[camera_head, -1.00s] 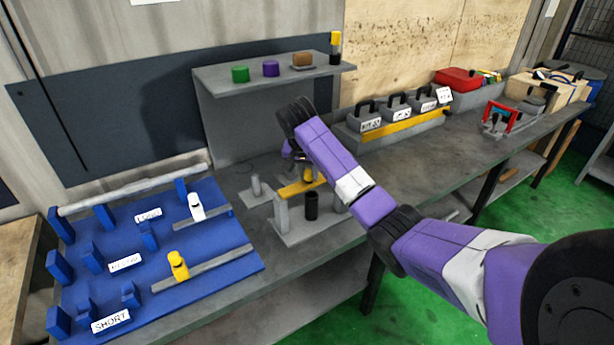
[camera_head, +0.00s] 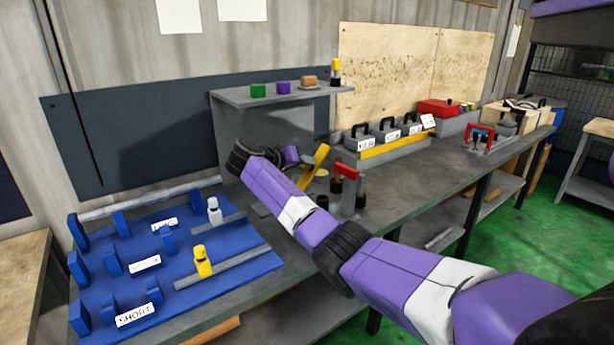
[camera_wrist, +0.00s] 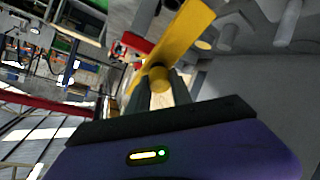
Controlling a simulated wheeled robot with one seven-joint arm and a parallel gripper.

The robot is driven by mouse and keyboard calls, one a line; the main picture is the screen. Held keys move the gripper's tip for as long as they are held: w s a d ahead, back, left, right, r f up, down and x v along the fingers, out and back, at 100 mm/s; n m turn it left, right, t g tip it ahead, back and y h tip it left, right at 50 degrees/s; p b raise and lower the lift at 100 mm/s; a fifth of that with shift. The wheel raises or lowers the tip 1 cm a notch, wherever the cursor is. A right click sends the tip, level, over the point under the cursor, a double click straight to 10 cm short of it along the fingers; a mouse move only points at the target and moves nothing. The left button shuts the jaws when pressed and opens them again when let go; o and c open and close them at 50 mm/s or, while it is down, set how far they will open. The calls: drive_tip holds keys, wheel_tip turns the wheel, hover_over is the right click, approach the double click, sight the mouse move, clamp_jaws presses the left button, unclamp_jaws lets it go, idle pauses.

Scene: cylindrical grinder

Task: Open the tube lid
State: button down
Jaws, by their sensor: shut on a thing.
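The yellow bar-shaped lid (camera_head: 317,158) stands steeply tilted on the bench fixture in the head view. It also crosses the top of the wrist view as a long yellow bar (camera_wrist: 184,38) with a round knob (camera_wrist: 158,79). My gripper (camera_wrist: 161,88) is shut on the knob, with a grey finger on each side. In the head view my wrist hides most of the hold. A dark tube (camera_head: 322,201) shows its upper end below the lid, partly behind my arm. A red-topped part (camera_head: 346,172) stands on grey posts just right of it.
A blue rack (camera_head: 120,262) with white and yellow fittings lies left of the fixture. A grey shelf (camera_head: 240,98) with small coloured blocks overhangs behind. The bench front right of the fixture is mostly clear.

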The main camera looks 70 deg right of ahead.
drive_tip(key=w+a+n+g+h+b, duration=0.1)
drive_tip(key=a+h+b, duration=0.3)
drive_tip(key=b, duration=0.4)
drive_tip(key=w+a+f+n+g+h+b, duration=0.1)
drive_tip(key=w+a+n+h+b, duration=0.1)
drive_tip(key=h+b, duration=0.3)
drive_tip(key=w+a+b, duration=0.1)
drive_tip(key=b, duration=0.2)
drive_tip(key=shift+w+a+f, duration=0.2)
drive_tip(key=shift+w+a, duration=0.15)
drive_tip(key=shift+w, duration=0.05)
drive_tip(key=c, duration=1.1)
unclamp_jaws()
drive_tip(key=shift+c, duration=0.2)
drive_tip(key=v, duration=0.7)
drive_tip(key=shift+a+f+b, duration=0.25)
drive_tip(key=shift+a+b, duration=0.1)
drive_tip(key=shift+b, duration=0.05)
